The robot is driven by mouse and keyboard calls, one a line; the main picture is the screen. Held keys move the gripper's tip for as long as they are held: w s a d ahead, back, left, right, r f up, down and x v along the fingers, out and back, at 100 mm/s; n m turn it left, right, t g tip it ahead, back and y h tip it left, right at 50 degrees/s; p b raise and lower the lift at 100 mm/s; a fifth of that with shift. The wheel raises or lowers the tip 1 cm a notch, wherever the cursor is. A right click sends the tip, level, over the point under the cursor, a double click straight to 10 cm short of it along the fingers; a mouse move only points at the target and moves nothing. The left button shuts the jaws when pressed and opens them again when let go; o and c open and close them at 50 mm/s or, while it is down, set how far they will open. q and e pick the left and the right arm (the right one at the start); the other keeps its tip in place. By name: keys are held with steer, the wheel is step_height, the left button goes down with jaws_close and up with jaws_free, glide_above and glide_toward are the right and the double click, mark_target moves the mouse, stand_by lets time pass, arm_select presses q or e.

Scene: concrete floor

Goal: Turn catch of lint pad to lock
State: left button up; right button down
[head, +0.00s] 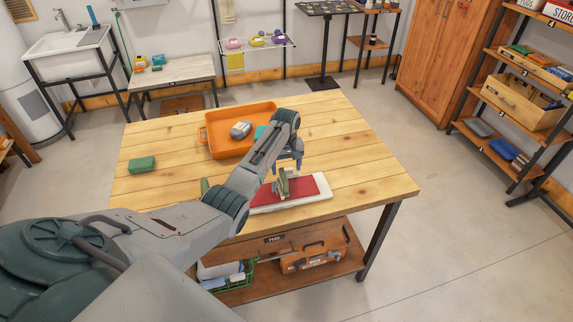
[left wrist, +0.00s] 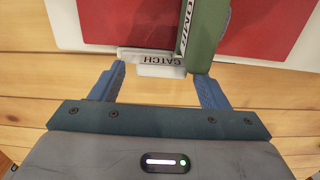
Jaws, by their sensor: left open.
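The lint pad is a red pad (head: 312,186) on a white board (head: 292,205) near the table's right front edge. A green bar (head: 283,184) stands over it. In the left wrist view the red pad (left wrist: 115,22), white board (left wrist: 65,30) and green bar (left wrist: 207,40) fill the top. A pale catch (left wrist: 160,69) labelled CATCH sits at the bar's lower end. My left gripper (left wrist: 160,76) is open, its blue fingers on either side of the catch; contact cannot be told. In the head view my left gripper (head: 289,167) is over the pad, partly hiding it. My right gripper is not in view.
An orange tray (head: 222,150) behind my arm holds a grey item (head: 241,130) and a teal item. A green block (head: 142,165) lies at the table's left. The table's right side is clear. An orange toolbox (head: 313,255) sits on the shelf below.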

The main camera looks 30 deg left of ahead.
arm_select(q)
steer(key=shift+s, duration=0.1)
steer(key=shift+c, duration=0.4)
steer(key=shift+f, duration=0.1)
steer(key=c, duration=0.9)
steer(key=shift+m, duration=0.3)
steer(key=m+p, duration=0.1)
steer(key=m, duration=0.1)
steer(key=shift+d+m+p, duration=0.1)
steer(key=shift+m+p, duration=0.25)
steer(key=shift+m, duration=0.05)
steer(key=m+p, duration=0.1)
steer(key=m, duration=0.2)
steer(key=shift+d+m, duration=0.1)
steer(key=shift+m, duration=0.2)
steer(key=m, duration=0.5)
steer(key=shift+d, duration=0.15)
steer(key=m, duration=0.6)
steer(key=shift+s, duration=0.2)
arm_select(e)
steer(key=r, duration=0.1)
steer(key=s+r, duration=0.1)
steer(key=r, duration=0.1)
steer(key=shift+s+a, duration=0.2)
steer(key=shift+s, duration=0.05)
